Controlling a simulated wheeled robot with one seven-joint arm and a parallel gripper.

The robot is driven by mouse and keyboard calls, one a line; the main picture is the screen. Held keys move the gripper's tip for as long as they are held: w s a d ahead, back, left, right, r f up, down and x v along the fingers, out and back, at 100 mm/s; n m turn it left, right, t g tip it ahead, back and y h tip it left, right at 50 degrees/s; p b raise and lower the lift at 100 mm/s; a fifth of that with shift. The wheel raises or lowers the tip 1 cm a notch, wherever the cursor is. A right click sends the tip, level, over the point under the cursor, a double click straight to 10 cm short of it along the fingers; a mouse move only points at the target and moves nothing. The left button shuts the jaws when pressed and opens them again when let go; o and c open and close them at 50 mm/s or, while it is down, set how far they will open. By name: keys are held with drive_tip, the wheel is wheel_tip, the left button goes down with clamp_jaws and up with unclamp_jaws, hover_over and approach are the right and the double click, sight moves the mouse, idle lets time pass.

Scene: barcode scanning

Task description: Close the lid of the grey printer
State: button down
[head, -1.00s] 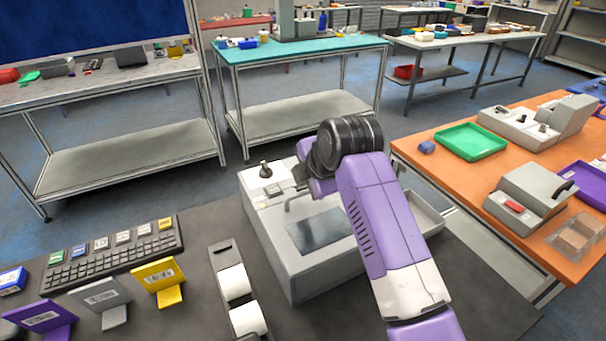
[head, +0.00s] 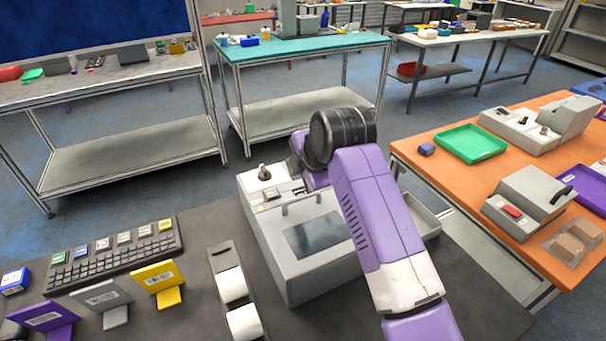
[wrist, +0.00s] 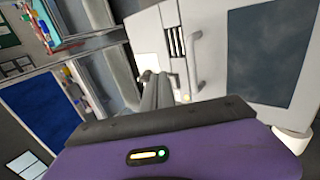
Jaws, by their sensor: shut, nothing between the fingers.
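The grey printer (head: 290,268) stands on the dark table in front of me. Its lid (head: 272,225), with a dark window (head: 316,236) and a bar handle, lies over the body, but I cannot tell whether it is fully down. The wrist view shows the lid (wrist: 215,75), window (wrist: 272,58) and handle (wrist: 195,48) close up. My gripper (wrist: 155,82) is shut and empty, with its fingertips near the handle end of the printer; contact is unclear. In the head view my arm hides the printer's right part and the fingers.
A keyboard (head: 118,255), label stands including a yellow one (head: 158,275) and a holder with white rolls (head: 232,285) are left of the printer. An orange table (head: 455,178) with a green tray (head: 470,143) and another grey device (head: 528,195) stands at the right.

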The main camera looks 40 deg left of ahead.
wheel_tip(320, 180, up, 11)
drive_tip(key=a+b, duration=0.2)
drive_tip(key=shift+w+f+b, duration=0.2)
drive_tip(key=shift+w+b, duration=0.1)
drive_tip(key=shift+b, duration=0.05)
